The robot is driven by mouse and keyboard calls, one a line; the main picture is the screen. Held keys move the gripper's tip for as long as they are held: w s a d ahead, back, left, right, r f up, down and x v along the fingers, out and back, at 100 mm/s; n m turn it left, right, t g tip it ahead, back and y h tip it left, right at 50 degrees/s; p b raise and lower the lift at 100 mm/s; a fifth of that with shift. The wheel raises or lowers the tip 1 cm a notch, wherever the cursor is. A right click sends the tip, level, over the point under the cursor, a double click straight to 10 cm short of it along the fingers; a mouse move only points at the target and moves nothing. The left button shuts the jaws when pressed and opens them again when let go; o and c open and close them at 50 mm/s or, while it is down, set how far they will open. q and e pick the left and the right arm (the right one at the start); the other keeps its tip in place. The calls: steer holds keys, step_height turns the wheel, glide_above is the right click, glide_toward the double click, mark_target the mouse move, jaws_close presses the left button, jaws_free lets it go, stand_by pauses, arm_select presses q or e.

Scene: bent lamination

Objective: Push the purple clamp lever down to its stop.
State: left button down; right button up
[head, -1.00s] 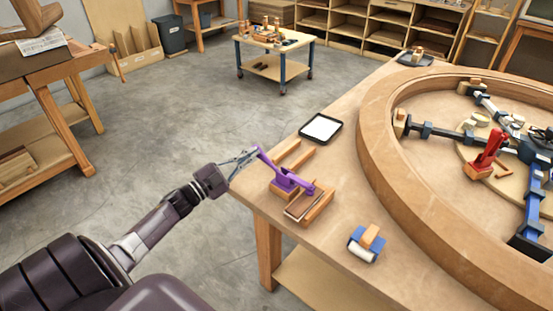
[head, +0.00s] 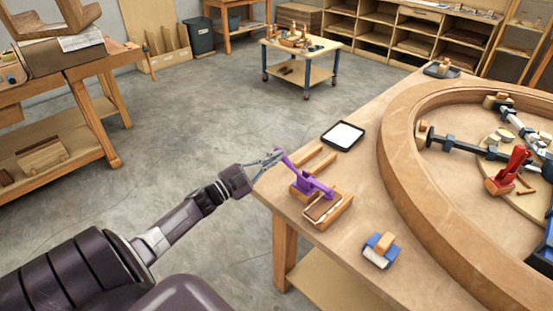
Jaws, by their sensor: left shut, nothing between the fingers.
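My right gripper is not in view.
The wooden table (head: 350,262) carries a black-rimmed white tray (head: 343,135), a blue roller tool (head: 380,250) and a large curved wooden ring (head: 400,190). A red clamp (head: 510,170) stands inside the ring. Open floor lies left of the table.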

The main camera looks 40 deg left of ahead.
arm_select(q)
steer(key=b+v, duration=0.2)
steer(key=v, duration=0.8)
steer(key=shift+s+d, duration=0.15)
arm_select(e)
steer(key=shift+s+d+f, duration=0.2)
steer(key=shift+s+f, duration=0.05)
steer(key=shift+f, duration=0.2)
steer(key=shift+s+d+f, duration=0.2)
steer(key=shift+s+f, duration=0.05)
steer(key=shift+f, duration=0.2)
